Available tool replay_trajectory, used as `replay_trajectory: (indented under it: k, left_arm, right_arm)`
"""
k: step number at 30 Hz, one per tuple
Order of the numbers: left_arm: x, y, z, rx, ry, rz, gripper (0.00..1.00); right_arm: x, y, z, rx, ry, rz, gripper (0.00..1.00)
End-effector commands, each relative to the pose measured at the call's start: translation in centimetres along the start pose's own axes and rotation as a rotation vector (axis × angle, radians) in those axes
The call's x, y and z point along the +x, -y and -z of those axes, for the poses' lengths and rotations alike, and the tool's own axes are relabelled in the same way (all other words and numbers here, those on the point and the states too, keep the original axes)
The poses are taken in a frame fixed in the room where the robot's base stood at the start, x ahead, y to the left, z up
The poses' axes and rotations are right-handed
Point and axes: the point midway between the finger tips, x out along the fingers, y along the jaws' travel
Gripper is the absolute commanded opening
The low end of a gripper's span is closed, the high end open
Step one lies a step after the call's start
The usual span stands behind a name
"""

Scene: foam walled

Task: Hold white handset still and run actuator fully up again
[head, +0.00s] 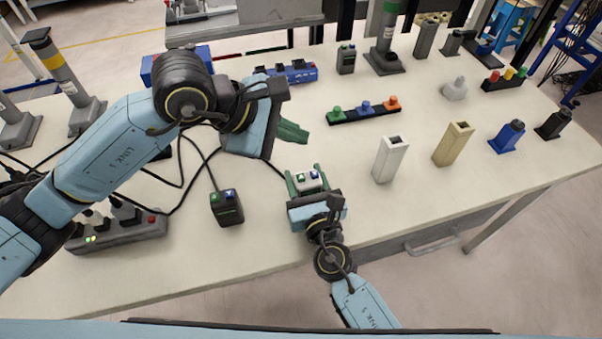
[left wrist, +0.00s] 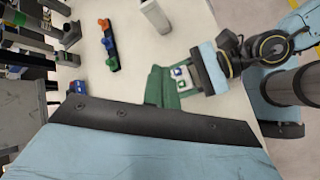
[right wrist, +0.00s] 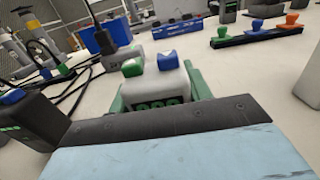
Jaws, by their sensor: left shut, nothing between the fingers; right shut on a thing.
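The white handset (head: 309,183) has a green and a blue button on top. It sits between the green fingers of my right gripper (head: 304,173), which is shut on it near the front of the table. In the right wrist view the handset (right wrist: 158,82) shows both buttons uncovered. My left gripper (head: 292,131) is shut and empty, beyond the handset and apart from it in the head view. In the left wrist view the handset (left wrist: 181,83) lies close beside the left fingers. Column-shaped actuators stand at the far left (head: 62,75) and at the back (head: 386,35); which one belongs to the handset I cannot tell.
A black handset (head: 227,207) stands left of the white one, with cables around it. A power strip (head: 120,234) lies at the left front. A white block (head: 390,160) and a tan block (head: 453,145) stand to the right. A black strip with coloured knobs (head: 364,112) lies behind.

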Motion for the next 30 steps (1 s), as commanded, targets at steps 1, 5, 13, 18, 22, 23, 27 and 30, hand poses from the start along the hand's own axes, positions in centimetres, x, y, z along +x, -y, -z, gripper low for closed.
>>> replay_trajectory:
  k: [1, 5, 13, 18, 22, 23, 27, 30]
  left_arm:
    - [0.4, 0.4, 0.3, -0.002, 0.0, 0.002, 0.0]
    - [1.7, 1.3, 1.3, -0.005, -0.001, 0.004, 0.0]
    - [4.2, 3.2, 3.1, -0.003, 0.0, 0.003, 0.0]
    - [5.2, 3.8, 3.8, -0.002, -0.001, 0.002, 0.0]
    - [5.5, 4.1, 4.0, -0.001, -0.001, 0.002, 0.0]
    - [5.5, 4.1, 4.1, 0.0, -0.001, 0.001, 0.0]
    - [5.6, 4.1, 4.1, 0.0, -0.001, 0.001, 0.0]
    - [5.6, 4.1, 4.1, 0.0, -0.001, 0.001, 0.0]
  right_arm:
    - [0.0, 0.0, 0.0, 0.0, -0.001, 0.0, 0.23]
    - [0.0, 0.0, 0.1, 0.0, -0.001, 0.0, 0.23]
    - [0.0, 0.0, 0.1, 0.0, -0.001, 0.0, 0.23]
    - [0.0, 0.0, 0.0, 0.0, -0.001, 0.0, 0.23]
    - [0.0, 0.0, 0.0, 0.0, -0.001, 0.0, 0.23]
    - [0.0, 0.0, 0.0, 0.0, -0.001, 0.0, 0.23]
    - [0.0, 0.0, 0.0, 0.0, -0.001, 0.0, 0.23]
    - [0.0, 0.0, 0.0, 0.0, -0.001, 0.0, 0.23]
